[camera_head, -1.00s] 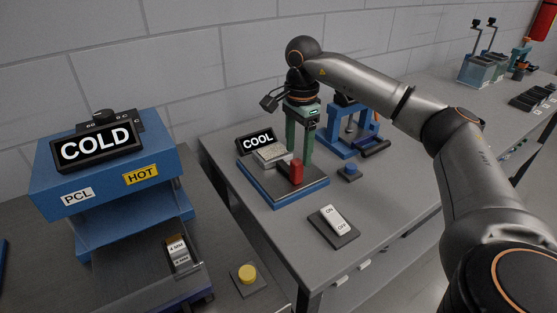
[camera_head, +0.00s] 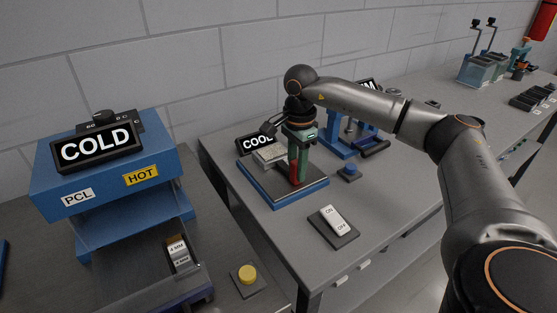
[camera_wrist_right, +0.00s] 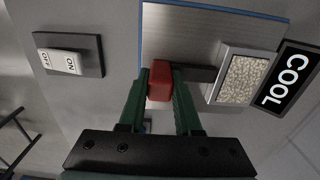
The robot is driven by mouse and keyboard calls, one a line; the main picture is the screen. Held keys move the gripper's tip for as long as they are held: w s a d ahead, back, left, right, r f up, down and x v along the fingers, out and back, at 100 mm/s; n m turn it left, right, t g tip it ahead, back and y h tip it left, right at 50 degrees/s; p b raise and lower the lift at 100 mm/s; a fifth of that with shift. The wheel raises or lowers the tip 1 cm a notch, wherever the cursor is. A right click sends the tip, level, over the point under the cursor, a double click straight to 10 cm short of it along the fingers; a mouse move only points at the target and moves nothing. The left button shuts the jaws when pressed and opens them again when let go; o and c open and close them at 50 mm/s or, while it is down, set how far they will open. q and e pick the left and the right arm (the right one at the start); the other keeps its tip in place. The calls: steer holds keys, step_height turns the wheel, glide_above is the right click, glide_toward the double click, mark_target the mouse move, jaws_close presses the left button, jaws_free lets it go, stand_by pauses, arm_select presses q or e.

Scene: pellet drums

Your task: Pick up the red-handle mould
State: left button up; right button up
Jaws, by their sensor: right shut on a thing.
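The red-handle mould (camera_head: 268,157) is a pale metal block with a speckled grey-white top and a red handle. It sits on a blue-edged metal plate (camera_head: 310,192) on the bench. In the right wrist view the mould (camera_wrist_right: 243,80) is at the right, joined to the red handle (camera_wrist_right: 160,82) by a dark bar. My right gripper (camera_head: 297,180) has green fingers. In the wrist view the gripper (camera_wrist_right: 160,92) is shut on the red handle, one finger on each side. The fingers partly hide the handle in the head view. My left gripper is not in view.
A COOL sign (camera_head: 256,142) stands behind the mould. An ON/OFF switch (camera_head: 334,222) lies in front of the plate, and a blue button (camera_head: 349,171) is to its right. A blue press (camera_head: 100,170) with a COLD sign stands at the left. A blue frame (camera_head: 345,145) stands behind my gripper.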

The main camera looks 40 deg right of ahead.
jaws_close()
stand_by(0.3)
